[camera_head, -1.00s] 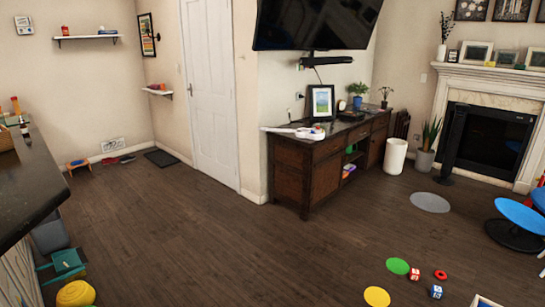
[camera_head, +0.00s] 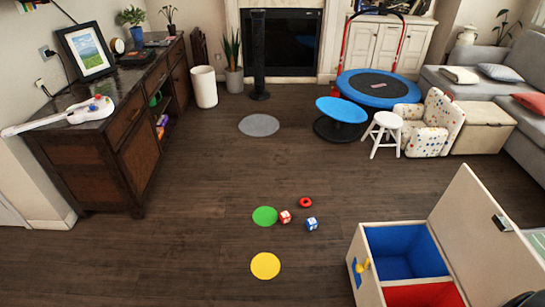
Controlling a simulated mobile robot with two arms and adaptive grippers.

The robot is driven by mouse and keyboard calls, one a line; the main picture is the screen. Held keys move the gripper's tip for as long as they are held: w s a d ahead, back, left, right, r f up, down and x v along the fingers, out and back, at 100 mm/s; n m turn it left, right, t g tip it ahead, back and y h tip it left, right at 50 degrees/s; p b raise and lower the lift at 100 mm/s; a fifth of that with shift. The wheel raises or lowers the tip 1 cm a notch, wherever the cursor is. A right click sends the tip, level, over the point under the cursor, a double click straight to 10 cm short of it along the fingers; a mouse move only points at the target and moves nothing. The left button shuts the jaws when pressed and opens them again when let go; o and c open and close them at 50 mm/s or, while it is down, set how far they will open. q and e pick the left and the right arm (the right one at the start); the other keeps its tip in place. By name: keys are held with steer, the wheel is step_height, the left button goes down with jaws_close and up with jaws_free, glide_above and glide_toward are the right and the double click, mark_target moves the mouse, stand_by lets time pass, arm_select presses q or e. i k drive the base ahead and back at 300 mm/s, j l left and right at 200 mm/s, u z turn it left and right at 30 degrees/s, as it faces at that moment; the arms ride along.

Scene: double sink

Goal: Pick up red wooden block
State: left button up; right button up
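A small red and white block (camera_head: 285,216) lies on the dark wooden floor near the middle of the head view. It looks like the red wooden block, with pale marks on its faces. A blue and white block (camera_head: 311,224) lies just to its right, apart from it. Neither of my grippers can be made out in the head view.
A red ring (camera_head: 305,202), a green disc (camera_head: 264,216) and a yellow disc (camera_head: 265,266) lie near the blocks. An open wooden box (camera_head: 362,282) stands at right. A dark cabinet (camera_head: 75,170) stands left. A white stool (camera_head: 386,121) is farther back.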

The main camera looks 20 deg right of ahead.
mark_target(285, 217)
steer(key=i+j+z, duration=0.1)
steer(key=i+z, duration=0.4)
steer(key=i, duration=0.2)
steer(key=i+j+z, duration=0.5)
steer(key=i, duration=0.15)
steer(key=i+j+z, duration=0.45)
steer(key=i+j, duration=0.05)
steer(key=i, duration=0.1)
